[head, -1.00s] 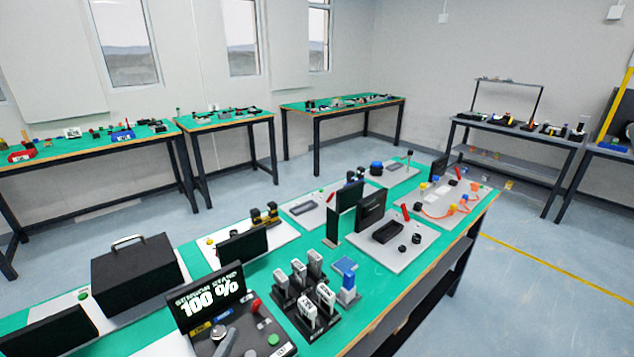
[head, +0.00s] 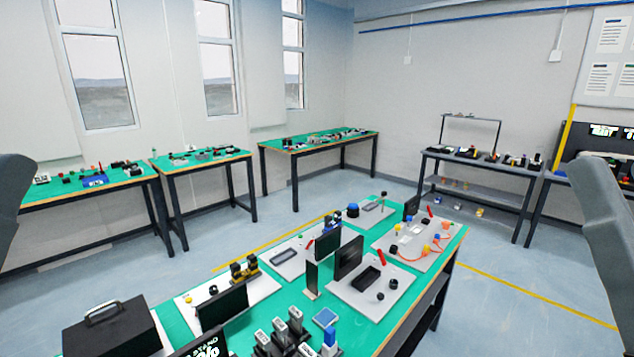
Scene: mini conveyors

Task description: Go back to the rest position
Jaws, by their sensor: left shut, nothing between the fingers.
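My left gripper (head: 12,205) is at the left edge of the head view, where only a dark grey rounded part of that arm's end shows. It is shut and empty, and its fingertips cannot be made out. It is apart from the tables and from everything on them. A dark grey part of my right arm (head: 606,240) is raised at the right edge. My right gripper is outside the picture.
The near green table (head: 295,300) carries a black box with a handle (head: 112,335), upright dark panels, grey plates and white-topped holders. More green tables (head: 320,143) stand along the back wall. A dark shelf table (head: 520,170) stands at right. The floor between is clear.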

